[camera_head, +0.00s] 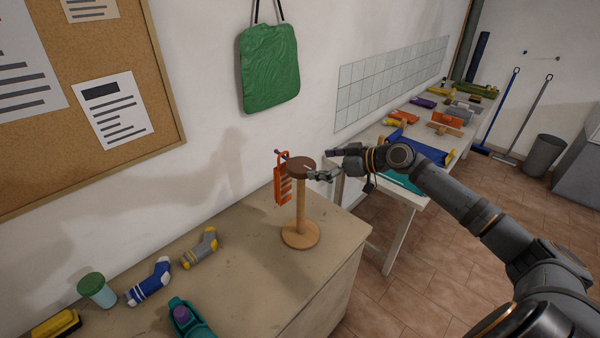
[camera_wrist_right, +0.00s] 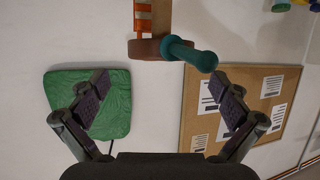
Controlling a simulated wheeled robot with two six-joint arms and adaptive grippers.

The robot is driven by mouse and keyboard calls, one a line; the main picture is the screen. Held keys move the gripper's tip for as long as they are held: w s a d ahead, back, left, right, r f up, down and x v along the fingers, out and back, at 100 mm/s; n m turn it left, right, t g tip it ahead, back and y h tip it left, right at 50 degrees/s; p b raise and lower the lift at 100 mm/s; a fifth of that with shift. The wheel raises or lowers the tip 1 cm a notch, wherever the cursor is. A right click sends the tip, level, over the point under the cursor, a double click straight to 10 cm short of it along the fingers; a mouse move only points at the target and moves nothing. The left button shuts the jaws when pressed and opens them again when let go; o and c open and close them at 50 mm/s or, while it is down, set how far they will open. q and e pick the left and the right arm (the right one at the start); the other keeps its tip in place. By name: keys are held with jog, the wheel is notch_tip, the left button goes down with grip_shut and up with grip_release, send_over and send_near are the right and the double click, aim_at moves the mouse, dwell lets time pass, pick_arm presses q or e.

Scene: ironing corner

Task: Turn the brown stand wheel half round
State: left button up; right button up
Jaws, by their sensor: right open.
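A wooden stand on the tan cabinet top carries a brown wheel (camera_head: 300,166) on an upright post (camera_head: 301,208) with a round base (camera_head: 300,236). My right gripper (camera_head: 320,174) is at the right side of the wheel, level with its rim. In the right wrist view the brown wheel (camera_wrist_right: 146,48) shows edge-on, with a teal handle (camera_wrist_right: 190,53) sticking out from it. My right gripper's fingers (camera_wrist_right: 163,84) are spread wide, with nothing between their pads; the handle lies farther out. In the head view the handle is hard to make out. My left gripper is not in view.
An orange slotted object (camera_head: 282,183) hangs close behind the stand. A green bag (camera_head: 269,66) hangs above. A loaded white table (camera_head: 404,190) stands at the right.

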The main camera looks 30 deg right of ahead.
aim_at(302, 164)
jog(key=p+x, duration=0.1)
jog(key=x, duration=0.3)
jog(key=p+x, duration=0.1)
jog(key=x, duration=0.1)
jog(key=shift+w+r+p, duration=0.1)
jog(key=shift+r+p, duration=0.15)
jog(key=shift+p, duration=0.1)
jog(key=shift+w+a+f, duration=0.25)
jog(key=shift+a+f, duration=0.05)
jog(key=shift+s+d, duration=0.1)
